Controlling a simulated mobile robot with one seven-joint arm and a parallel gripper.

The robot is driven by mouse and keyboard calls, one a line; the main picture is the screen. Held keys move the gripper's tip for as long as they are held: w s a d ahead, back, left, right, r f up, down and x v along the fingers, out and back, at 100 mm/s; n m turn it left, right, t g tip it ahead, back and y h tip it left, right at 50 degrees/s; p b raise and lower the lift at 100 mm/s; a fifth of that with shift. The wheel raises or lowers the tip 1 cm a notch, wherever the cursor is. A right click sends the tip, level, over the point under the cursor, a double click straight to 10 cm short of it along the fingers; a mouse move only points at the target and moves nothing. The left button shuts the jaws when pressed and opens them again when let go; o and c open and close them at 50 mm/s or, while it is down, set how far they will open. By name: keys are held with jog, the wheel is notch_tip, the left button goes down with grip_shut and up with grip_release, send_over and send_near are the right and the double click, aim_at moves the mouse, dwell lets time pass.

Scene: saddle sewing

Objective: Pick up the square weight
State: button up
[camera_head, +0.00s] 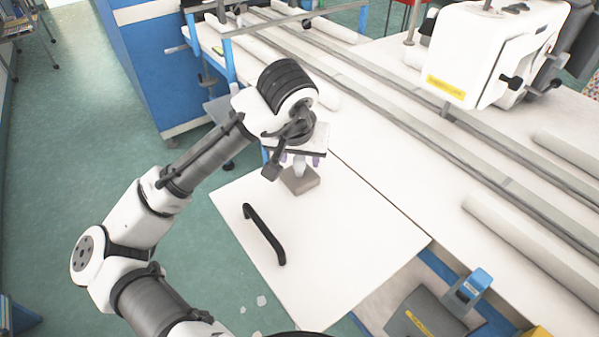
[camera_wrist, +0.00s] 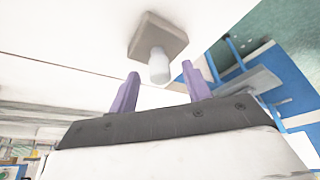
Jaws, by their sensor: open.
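The square weight (camera_head: 299,180) is a grey-brown block with a pale upright knob, standing on the white table (camera_head: 350,225). In the wrist view, the weight (camera_wrist: 158,32) shows its flat base and its knob (camera_wrist: 159,66) pointing toward my gripper. My gripper (camera_wrist: 162,84) is open, with its two purple fingers apart. The knob appears between and just beyond the fingertips, and I see no contact. In the head view, my gripper (camera_head: 300,160) is over the weight, and my wrist hides part of the fingers and knob.
A black curved handle (camera_head: 264,234) lies on the white table in front of the weight. Long rails (camera_head: 420,135) and a white sewing machine head (camera_head: 490,50) are at the right. A blue cabinet (camera_head: 155,70) stands behind at the left.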

jog(key=shift+x, duration=0.85)
jog(key=shift+c, duration=0.4)
grip_shut()
jog(key=shift+r, duration=0.1)
